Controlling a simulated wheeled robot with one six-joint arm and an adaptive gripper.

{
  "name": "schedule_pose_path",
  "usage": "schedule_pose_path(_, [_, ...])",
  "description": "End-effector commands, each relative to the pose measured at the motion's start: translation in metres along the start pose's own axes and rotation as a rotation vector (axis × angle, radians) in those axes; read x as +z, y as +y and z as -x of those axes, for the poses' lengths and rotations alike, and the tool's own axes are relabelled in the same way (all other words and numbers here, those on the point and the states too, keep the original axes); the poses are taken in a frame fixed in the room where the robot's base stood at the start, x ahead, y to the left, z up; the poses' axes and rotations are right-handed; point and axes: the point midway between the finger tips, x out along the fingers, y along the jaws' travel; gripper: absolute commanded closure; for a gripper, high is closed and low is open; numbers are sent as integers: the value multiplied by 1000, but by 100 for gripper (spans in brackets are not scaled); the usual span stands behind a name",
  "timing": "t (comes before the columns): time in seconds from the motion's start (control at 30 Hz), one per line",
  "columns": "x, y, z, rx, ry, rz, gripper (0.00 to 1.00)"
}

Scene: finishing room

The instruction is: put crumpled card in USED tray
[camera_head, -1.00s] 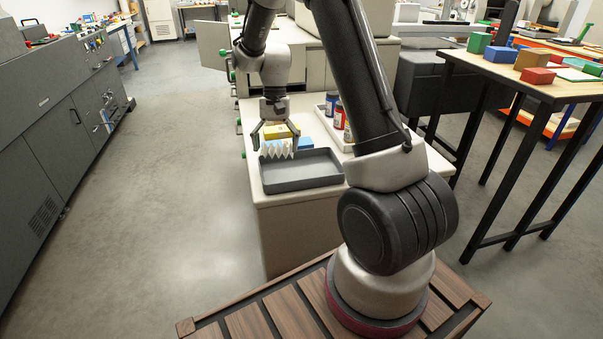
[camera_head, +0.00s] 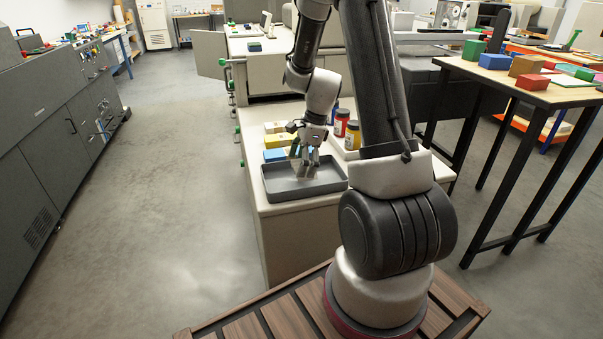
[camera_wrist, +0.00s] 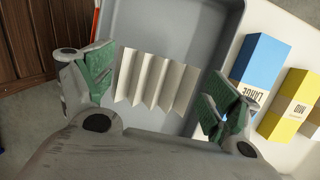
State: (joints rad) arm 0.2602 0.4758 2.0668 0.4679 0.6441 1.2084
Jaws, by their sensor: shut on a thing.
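The crumpled card (camera_wrist: 156,82) is white and pleated in several folds. It lies between the green-padded fingers of my gripper (camera_wrist: 153,85), which is shut on it. In the head view my gripper (camera_head: 304,158) holds the card (camera_head: 305,172) over the grey tray (camera_head: 305,191), partly hiding it. In the wrist view the grey tray (camera_wrist: 185,30) shows beneath the card. I cannot tell if the card touches the tray floor. No USED label is legible.
Behind the tray stand a blue box (camera_head: 274,155) and yellow boxes (camera_head: 274,140). In the wrist view the blue box (camera_wrist: 262,62) and a yellow box marked MID (camera_wrist: 292,105) are beside the tray.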

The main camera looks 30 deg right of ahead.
Motion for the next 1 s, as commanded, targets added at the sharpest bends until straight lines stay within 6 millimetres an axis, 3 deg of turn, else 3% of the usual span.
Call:
schedule_pose_path(0.2, [-8,1,-30,3,0,-1,31])
schedule_pose_path(0.57, [-10,0,-35,1,0,0,31])
schedule_pose_path(0.6, [-10,0,-36,1,0,0,10])
schedule_pose_path(0.67, [-10,0,-35,1,0,0,0])
schedule_pose_path(1.0, [-10,0,-35,0,0,1,0])
